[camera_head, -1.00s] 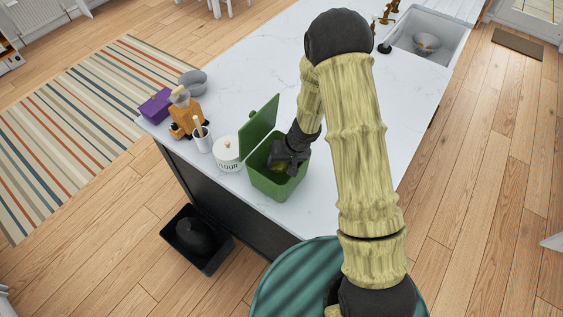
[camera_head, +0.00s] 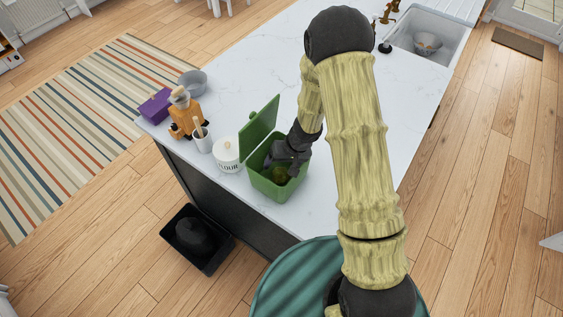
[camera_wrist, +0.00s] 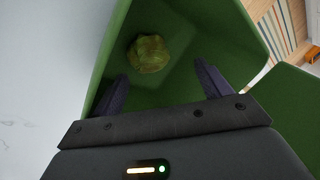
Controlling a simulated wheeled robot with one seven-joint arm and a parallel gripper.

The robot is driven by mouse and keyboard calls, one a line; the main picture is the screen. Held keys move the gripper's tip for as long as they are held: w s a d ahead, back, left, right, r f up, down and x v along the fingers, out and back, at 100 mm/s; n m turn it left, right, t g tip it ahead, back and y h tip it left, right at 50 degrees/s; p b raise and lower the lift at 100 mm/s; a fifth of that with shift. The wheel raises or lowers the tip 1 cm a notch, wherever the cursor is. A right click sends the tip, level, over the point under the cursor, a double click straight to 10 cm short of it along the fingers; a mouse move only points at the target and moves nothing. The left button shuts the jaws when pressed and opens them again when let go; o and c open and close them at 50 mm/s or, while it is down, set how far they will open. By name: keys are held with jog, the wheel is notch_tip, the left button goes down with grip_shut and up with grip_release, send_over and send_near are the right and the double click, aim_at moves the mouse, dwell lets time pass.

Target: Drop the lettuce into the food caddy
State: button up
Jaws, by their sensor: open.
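The food caddy (camera_head: 270,185) is a green bin with its lid raised, standing on the white counter near its front edge. It fills much of the wrist view (camera_wrist: 185,90). The lettuce (camera_wrist: 148,54) is a round yellow-green head inside the caddy, beyond my fingertips and apart from them.
A white flour canister (camera_head: 228,155) stands close to the caddy's left. The counter (camera_head: 260,65) behind is clear.

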jog(key=p+v, duration=0.3)
jog(key=v, duration=0.8)
jog(key=shift+r, duration=0.4)
jog(key=shift+d+p, duration=0.1)
jog(key=shift+p, duration=0.2)
